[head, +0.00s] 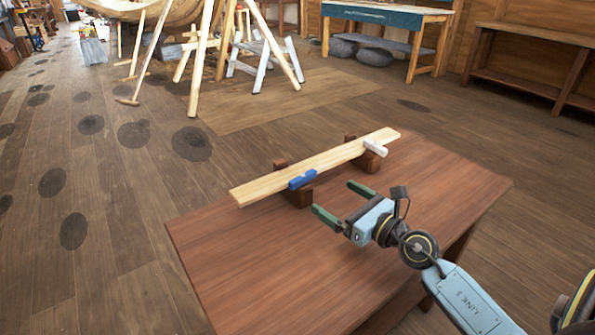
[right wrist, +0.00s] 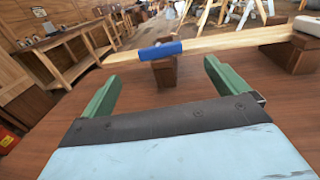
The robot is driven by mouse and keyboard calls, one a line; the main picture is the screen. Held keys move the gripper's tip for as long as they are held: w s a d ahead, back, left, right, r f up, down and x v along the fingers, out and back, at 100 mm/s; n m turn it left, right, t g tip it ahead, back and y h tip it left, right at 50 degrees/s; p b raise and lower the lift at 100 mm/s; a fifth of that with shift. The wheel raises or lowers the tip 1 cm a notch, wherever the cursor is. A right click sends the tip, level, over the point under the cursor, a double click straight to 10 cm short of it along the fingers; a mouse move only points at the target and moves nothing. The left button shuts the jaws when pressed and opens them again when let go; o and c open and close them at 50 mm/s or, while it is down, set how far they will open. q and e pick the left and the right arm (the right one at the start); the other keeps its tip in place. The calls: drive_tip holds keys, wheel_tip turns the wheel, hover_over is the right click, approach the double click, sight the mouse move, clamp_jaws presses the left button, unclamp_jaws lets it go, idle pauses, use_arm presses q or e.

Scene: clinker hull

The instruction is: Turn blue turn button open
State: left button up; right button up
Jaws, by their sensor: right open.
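The blue turn button (head: 302,179) sits on the front of a brown wooden block, at the near edge of a pale plank (head: 320,164). It lies lengthwise along the plank and overlaps its edge. In the right wrist view the blue button (right wrist: 160,51) is ahead, roughly between the fingertips but beyond them. A white turn button (head: 375,148) is on a second block to the right. My right gripper (head: 336,203) is open and empty, with green fingers, a short way in front of the blue button and apart from it. My left gripper is not in view.
The plank rests on the blocks at the far side of a reddish-brown table (head: 400,215). The tabletop around my right gripper is clear. Trestles (head: 230,50), a boat hull and workbenches stand farther back on the floor.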

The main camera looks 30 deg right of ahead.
approach(303, 175)
drive_tip(key=shift+w+a+f, duration=0.1)
drive_tip(key=shift+w, duration=0.5)
drive_tip(key=shift+w+a, duration=0.15)
drive_tip(key=shift+w, duration=0.4)
drive_tip(key=w, duration=0.3)
drive_tip(key=w+a+b, duration=0.1)
drive_tip(key=w, duration=0.2)
drive_tip(key=shift+w+a+f, duration=0.1)
drive_tip(key=shift+f, duration=0.05)
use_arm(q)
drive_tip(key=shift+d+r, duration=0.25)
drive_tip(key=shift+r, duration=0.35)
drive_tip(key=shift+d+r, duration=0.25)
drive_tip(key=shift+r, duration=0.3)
use_arm(e)
drive_tip(key=shift+w+a, duration=0.15)
drive_tip(key=shift+w, duration=0.45)
drive_tip(key=shift+c, duration=0.2)
